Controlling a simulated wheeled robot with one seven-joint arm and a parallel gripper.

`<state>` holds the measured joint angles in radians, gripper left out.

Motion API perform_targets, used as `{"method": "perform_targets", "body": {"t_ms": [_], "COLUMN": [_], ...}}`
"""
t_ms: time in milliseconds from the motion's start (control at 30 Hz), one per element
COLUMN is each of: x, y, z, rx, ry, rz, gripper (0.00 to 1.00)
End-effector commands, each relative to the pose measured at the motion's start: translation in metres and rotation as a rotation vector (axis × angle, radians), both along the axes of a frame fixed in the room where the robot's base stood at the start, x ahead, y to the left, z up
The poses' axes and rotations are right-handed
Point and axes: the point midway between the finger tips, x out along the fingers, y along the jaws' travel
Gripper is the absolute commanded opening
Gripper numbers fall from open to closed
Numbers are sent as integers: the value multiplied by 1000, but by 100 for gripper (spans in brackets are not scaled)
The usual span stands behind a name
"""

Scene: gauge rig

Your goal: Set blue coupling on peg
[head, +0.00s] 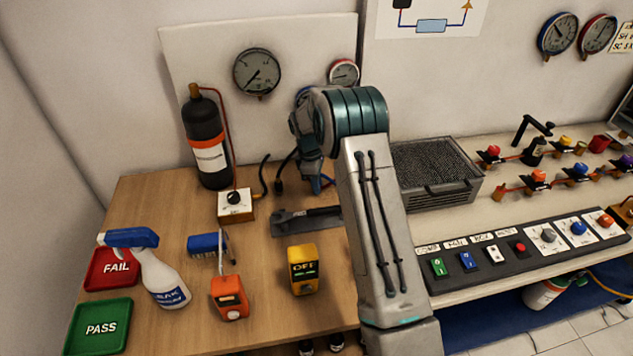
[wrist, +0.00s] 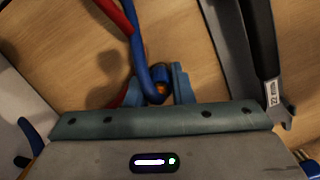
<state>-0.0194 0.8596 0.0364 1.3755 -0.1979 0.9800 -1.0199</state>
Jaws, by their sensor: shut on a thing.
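My gripper (wrist: 157,85) is shut on the blue coupling (wrist: 161,77), which sits between the two blue-grey fingers in the wrist view. An orange-brown end shows on the coupling, and a blue hose (wrist: 139,50) bends up and away from it. The coupling cannot be made out in the head view. I cannot pick out the peg in either view; my arm hides part of the table.
A wrench (wrist: 263,50) lies on a dark holder to the right in the wrist view. A red hose (wrist: 116,14) runs close by. In the head view a black cylinder (head: 208,150), a knob box (head: 235,204) and a yellow meter (head: 303,270) stand around.

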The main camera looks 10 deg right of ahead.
Motion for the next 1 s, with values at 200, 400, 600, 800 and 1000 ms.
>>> {"method": "perform_targets", "body": {"t_ms": [200,400,600,800,1000], "x": [0,0,0,0,0], "y": [0,0,0,0,0], "z": [0,-1,-3,-3,-3], "rx": [0,0,0,0,0], "ry": [0,0,0,0,0], "rz": [0,0,0,0,0], "gripper": [0,0,0,24,35]}}
